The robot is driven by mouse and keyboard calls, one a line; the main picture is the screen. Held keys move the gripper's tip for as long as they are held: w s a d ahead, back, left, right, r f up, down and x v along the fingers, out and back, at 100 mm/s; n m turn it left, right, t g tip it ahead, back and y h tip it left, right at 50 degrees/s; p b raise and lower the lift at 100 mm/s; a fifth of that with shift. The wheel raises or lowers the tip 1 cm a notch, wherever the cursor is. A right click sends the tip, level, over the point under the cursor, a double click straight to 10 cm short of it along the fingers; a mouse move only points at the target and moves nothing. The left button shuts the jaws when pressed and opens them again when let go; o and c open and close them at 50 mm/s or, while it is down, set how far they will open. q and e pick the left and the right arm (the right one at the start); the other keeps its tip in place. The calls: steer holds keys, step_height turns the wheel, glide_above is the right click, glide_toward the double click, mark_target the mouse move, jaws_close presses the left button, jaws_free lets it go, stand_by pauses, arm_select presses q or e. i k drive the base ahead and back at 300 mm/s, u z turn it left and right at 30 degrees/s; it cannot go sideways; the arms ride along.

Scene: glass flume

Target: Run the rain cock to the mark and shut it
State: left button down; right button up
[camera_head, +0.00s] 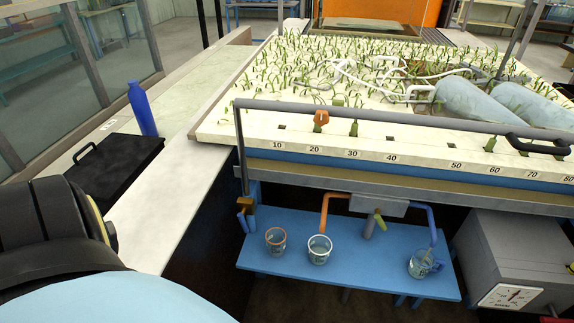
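A grey pipe (400,121) runs along the front of the planted bed, above a scale numbered from 10 to 80. An orange piece (321,118) sits on this pipe, above the scale between 20 and 30. At the foot of the pipe's left upright is a small brown fitting with a blue part (245,217); I cannot tell which piece is the rain cock or whether it is open. A white dial (510,296) with a dark needle is on the grey box at lower right; its reading is too small to tell. Neither gripper is in view.
Glass beakers (319,249) stand on a blue bench (350,270) below the bed, under coloured spouts (335,205). A black looped handle (537,146) is at the bed's right front. A blue bottle (141,108) and black case (100,172) occupy the left ledge. Grey cylinders (470,103) lie on the bed.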

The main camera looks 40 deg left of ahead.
mark_target(240, 215)
steer(key=z, duration=1.05)
steer(key=i, duration=0.6)
steer(key=u, duration=2.3)
